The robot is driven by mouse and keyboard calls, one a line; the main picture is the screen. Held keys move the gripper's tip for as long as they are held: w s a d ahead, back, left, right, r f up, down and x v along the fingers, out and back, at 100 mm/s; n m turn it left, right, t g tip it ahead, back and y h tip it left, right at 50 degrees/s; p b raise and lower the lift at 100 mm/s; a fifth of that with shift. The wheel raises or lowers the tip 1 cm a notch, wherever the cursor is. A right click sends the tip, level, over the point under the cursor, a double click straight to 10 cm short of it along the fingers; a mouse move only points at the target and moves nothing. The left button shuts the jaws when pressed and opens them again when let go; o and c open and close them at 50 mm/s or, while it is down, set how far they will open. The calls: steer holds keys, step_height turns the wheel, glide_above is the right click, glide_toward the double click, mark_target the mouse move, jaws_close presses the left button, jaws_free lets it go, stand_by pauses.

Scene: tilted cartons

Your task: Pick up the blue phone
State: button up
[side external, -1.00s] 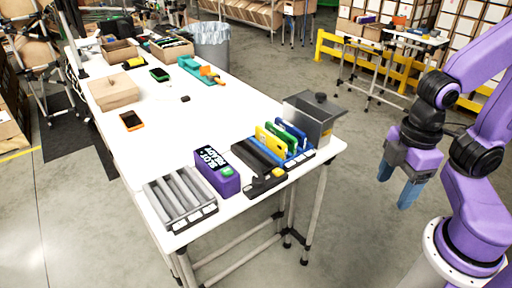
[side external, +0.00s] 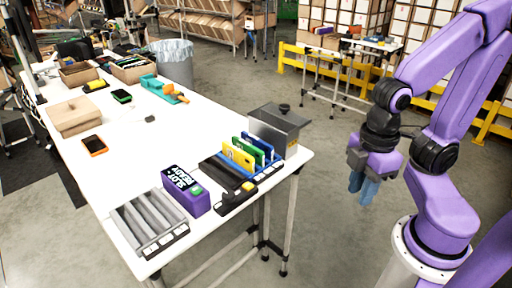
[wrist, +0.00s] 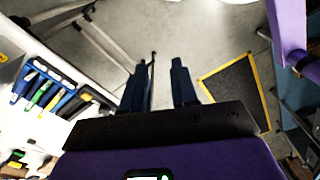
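A slotted rack (side external: 228,172) at the near right end of the white table holds upright phone-like slabs. One is yellow (side external: 237,157), one is green (side external: 246,150), and behind them are blue ones, with a blue slab (side external: 263,146) at the right. The lower parts sit in the slots. The rack's slabs also show at the left of the wrist view, a blue slab (wrist: 23,84) among them. My gripper (side external: 363,186) hangs to the right of the table, past its edge and well away from the rack. In the wrist view its fingers (wrist: 158,86) are apart with nothing between them.
A grey metal box (side external: 278,128) stands behind the rack. A purple box (side external: 186,193) and a grey slotted tray (side external: 148,220) stand left of it. An orange-edged phone (side external: 95,145) and a carton (side external: 74,117) lie farther back. The table's middle (side external: 175,135) is mostly clear.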

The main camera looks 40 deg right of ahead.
steer(key=w+a+r+m, duration=0.1)
steer(key=w+a+m, duration=0.1)
steer(key=w, duration=0.4)
steer(key=w+a+r+m, duration=0.2)
steer(key=w, duration=0.4)
steer(key=m+t, duration=0.1)
steer(key=m, duration=0.8)
glide_above(257, 138)
step_height(257, 138, down, 12)
steer(key=shift+s+d+f, duration=0.1)
steer(key=shift+f, duration=0.05)
steer(key=shift+a+f, duration=0.2)
steer(key=shift+f, duration=2.5)
jaws_close()
